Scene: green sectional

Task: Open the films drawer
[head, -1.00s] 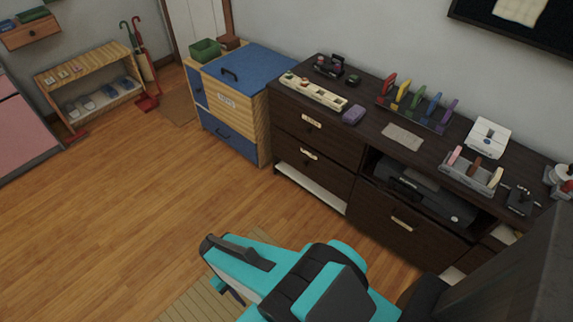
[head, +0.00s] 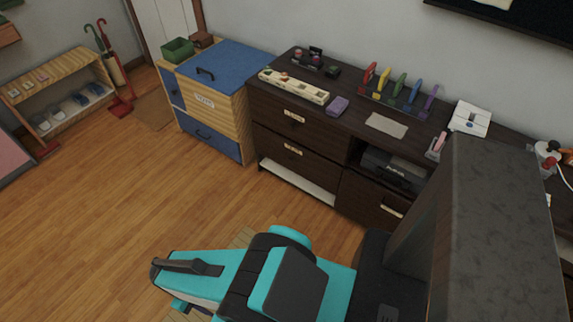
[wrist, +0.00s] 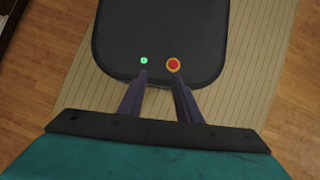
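The dark wooden dresser (head: 268,135) stands against the wall in the head view. Its left side has an upper drawer (head: 275,125) and a lower drawer (head: 280,160), both closed with small pale label plates. Another closed drawer (head: 365,205) with a label sits lower right, partly hidden by my own body. The labels are too small to read, so I cannot tell which drawer is films. My gripper (wrist: 160,76) shows two dark fingers apart with nothing between them, pointing down over my own base. It is well away from the dresser.
A blue-topped wooden cabinet (head: 243,98) stands left of the dresser. The dresser top holds a long cream tray (head: 293,87), a purple box (head: 338,106) and a rack of coloured pieces (head: 398,95). A shoe shelf (head: 62,112) is at far left. The wooden floor (head: 120,210) is clear.

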